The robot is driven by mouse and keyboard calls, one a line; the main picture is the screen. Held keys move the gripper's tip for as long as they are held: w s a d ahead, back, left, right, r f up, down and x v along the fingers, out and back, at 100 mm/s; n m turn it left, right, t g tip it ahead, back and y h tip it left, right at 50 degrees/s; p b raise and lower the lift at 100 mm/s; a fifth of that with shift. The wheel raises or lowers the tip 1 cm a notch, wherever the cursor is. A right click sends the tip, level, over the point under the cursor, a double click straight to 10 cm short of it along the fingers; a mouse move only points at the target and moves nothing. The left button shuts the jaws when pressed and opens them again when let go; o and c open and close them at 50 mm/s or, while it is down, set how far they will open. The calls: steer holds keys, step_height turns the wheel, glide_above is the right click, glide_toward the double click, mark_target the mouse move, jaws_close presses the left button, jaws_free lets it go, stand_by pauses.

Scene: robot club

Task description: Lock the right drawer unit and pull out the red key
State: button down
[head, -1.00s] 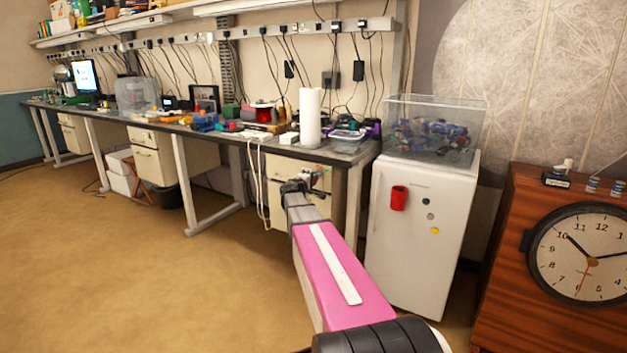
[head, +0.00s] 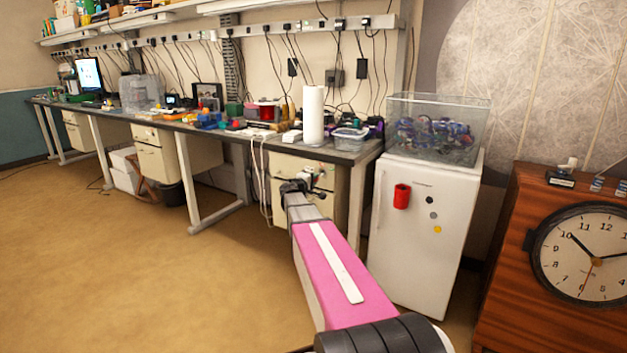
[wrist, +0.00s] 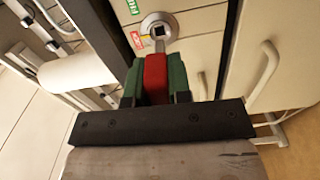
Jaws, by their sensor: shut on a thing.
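The right drawer unit (head: 285,168) is cream and stands under the right end of the workbench. My gripper (head: 312,181) is in front of its upper part. In the wrist view the gripper's green pads (wrist: 176,77) are shut on the red key (wrist: 155,75), holding its red head. A round silver lock (wrist: 158,25) with a dark square opening shows just beyond the key. A red label (wrist: 137,40) and a green label (wrist: 133,6) sit beside the lock. The drawer fronts look closed.
The cluttered workbench (head: 345,157) is above the unit, with a white roll (head: 313,114) on it. A white fridge (head: 420,225) stands to the right, a wooden cabinet with a clock (head: 590,255) farther right. A white cable (head: 259,180) hangs left of the unit. Open floor lies left.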

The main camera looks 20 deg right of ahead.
steer(key=shift+s+a, duration=0.1)
steer(key=shift+v, duration=2.4)
